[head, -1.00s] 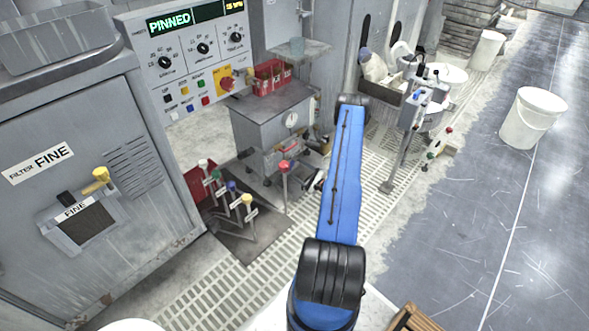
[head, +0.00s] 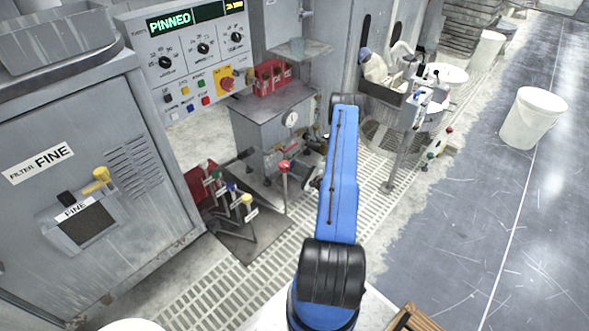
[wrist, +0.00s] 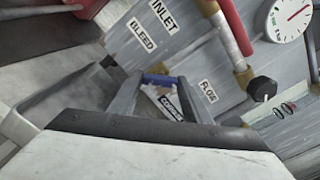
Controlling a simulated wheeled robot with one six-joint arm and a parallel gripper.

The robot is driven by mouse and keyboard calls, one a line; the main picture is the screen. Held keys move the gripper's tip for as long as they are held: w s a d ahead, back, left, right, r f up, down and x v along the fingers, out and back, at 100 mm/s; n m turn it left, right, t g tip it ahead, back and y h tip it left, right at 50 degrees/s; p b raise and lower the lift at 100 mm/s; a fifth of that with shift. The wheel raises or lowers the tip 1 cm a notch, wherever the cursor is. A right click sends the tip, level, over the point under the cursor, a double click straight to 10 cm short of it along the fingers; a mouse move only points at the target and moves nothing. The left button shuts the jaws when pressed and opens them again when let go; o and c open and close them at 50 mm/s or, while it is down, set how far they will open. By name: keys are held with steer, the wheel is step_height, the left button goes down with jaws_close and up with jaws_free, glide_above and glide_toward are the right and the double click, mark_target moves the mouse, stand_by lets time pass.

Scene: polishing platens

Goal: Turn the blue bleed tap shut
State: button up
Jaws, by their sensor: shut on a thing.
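In the wrist view, the blue bleed tap (wrist: 160,78) is a short blue bar in front of the grey panel. The fingertips of my gripper (wrist: 157,84) are at its two ends, and my gripper is shut on it. A BLEED label (wrist: 143,35) is on the panel above. The tap's body and stem are mostly hidden, so its exact angle is hard to tell. In the head view, my blue arm reaches toward the grey cabinet with the gauge (head: 291,119). The tap and fingertips cannot be made out there.
In the head view, several coloured levers stand on a floor plate (head: 245,245). A red-knobbed post (head: 284,167) stands near my arm.

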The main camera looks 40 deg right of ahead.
steer(key=shift+m, duration=4.4)
steer(key=shift+s, duration=0.1)
steer(key=o, duration=1)
steer(key=shift+o, duration=0.2)
steer(key=s+d, duration=0.1)
steer(key=s, duration=1.6)
steer(key=shift+s+d, duration=0.15)
steer(key=shift+d, duration=0.05)
